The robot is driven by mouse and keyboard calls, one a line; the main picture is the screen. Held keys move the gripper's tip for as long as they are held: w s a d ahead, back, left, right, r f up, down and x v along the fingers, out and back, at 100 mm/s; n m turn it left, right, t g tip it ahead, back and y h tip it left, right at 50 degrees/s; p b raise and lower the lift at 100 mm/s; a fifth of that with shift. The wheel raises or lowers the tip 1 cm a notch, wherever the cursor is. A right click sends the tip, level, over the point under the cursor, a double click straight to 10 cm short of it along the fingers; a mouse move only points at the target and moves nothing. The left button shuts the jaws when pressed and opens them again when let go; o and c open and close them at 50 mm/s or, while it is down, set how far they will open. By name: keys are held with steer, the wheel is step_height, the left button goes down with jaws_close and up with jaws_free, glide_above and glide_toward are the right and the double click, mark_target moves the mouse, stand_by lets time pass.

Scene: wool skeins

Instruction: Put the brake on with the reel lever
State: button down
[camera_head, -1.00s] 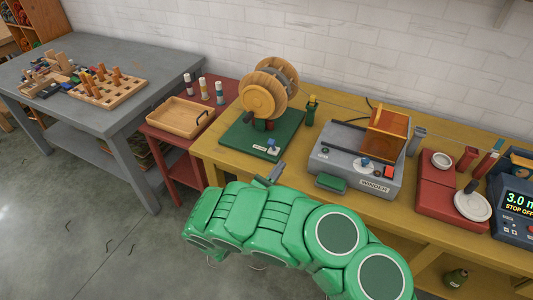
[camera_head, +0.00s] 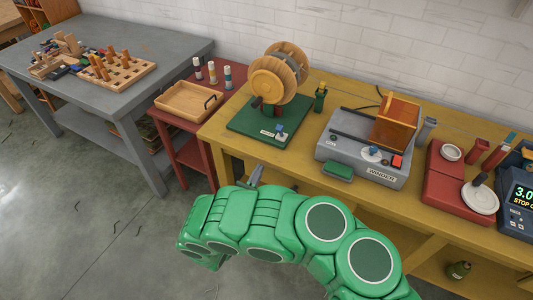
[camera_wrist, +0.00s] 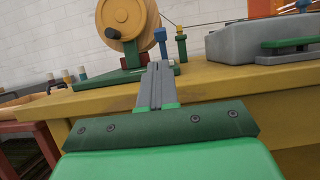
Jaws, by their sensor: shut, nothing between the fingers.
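The wooden reel (camera_head: 272,82) stands on a green base (camera_head: 243,127) on the yellow bench. A small lever with a blue knob (camera_head: 280,128) stands on the base's front right, beside a pale label (camera_head: 267,133). The blue knob also shows in the wrist view (camera_wrist: 160,35), just beyond my fingertips. I cannot tell whether it is at its brake setting. My gripper (camera_head: 257,172) is shut and empty, in front of the bench edge and apart from the lever. In the wrist view the closed grey fingers (camera_wrist: 157,72) point toward the reel base and hide part of its front.
The grey winder (camera_head: 355,160) stands right of the reel, with a green post (camera_head: 320,99) between them. A red stand (camera_head: 455,185) is farther right. A wooden tray (camera_head: 188,100) lies on the low red table at left. The bench front between reel and winder is clear.

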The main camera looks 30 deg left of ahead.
mark_target(278, 129)
steer(key=x, duration=1.3)
steer(key=shift+w+r, duration=0.1)
steer(key=shift+w, duration=0.1)
steer(key=shift+w+r+g, duration=0.2)
steer(key=shift+r+g, duration=0.1)
steer(key=shift+g, duration=0.2)
steer(key=shift+w+r+g, duration=0.5)
steer(key=shift+r+g, duration=0.15)
steer(key=shift+g, duration=0.45)
steer(key=shift+w+r+g, duration=0.2)
steer(key=shift+g, duration=0.45)
steer(key=shift+w+r+g, duration=0.15)
steer(key=shift+w+g, duration=0.05)
steer(key=shift+g, duration=0.45)
steer(key=shift+w+r+g, duration=0.1)
steer(key=shift+w+g, duration=0.2)
steer(key=shift+g, duration=0.55)
steer(key=shift+w+r+g, duration=0.1)
steer(key=shift+w+g, duration=0.15)
steer(key=shift+g, duration=0.6)
steer(key=shift+r, duration=0.15)
steer(key=shift+r, duration=0.65)
steer(key=shift+s, duration=0.1)
